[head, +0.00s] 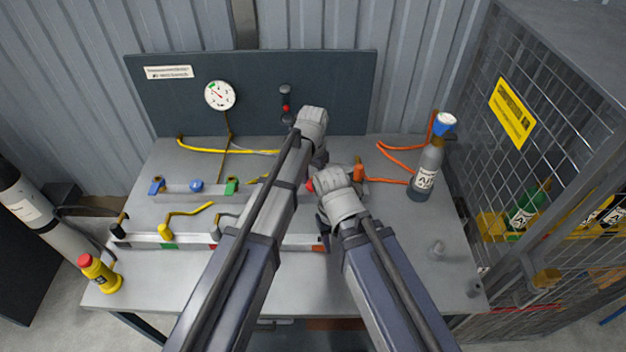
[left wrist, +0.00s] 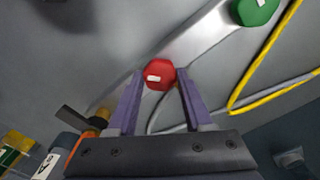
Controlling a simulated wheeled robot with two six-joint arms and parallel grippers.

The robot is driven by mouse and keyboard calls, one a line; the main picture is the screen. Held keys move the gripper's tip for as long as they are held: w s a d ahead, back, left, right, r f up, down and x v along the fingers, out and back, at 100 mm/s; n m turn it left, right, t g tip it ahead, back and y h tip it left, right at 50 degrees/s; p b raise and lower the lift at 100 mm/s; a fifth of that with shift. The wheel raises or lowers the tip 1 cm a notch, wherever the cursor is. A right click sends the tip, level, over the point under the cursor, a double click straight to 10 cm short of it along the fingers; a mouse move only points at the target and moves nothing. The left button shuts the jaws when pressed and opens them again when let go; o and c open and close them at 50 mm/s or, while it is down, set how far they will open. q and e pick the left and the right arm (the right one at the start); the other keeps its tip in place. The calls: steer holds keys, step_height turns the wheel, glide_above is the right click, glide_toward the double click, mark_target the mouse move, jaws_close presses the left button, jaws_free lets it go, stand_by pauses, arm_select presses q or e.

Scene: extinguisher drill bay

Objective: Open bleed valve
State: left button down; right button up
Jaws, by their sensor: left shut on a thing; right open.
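A red knob (head: 310,185) shows in part between my two arms in the head view. In the left wrist view the red knob (left wrist: 159,74) sits between the fingertips of my left gripper (left wrist: 160,78), which is shut on it. My left gripper (head: 318,160) is mostly hidden behind its wrist in the head view. A green knob (left wrist: 256,10) is on the same pale bar. My right gripper (head: 322,224) is open, low over the bench near the red knob; its fingers are partly hidden. No readable label tells which part is the bleed valve.
Blue and green fittings and a front rail with several levers (head: 187,214) are on the bench left of my arms. A gauge (head: 219,95) is on the back panel. A grey bottle (head: 428,168) stands at right, beside a mesh cage (head: 530,130). A yellow bottle (head: 99,273) stands front left.

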arm_select(q)
steer(key=n, duration=0.5)
steer(key=shift+n, duration=2.4)
steer(key=shift+c, duration=1.5)
jaws_free()
steer(key=shift+r, duration=0.1)
arm_select(e)
steer(key=shift+r, duration=0.1)
arm_select(q)
step_height(320, 180, up, 8)
steer(key=p, duration=0.8)
arm_select(e)
step_height(320, 180, up, 8)
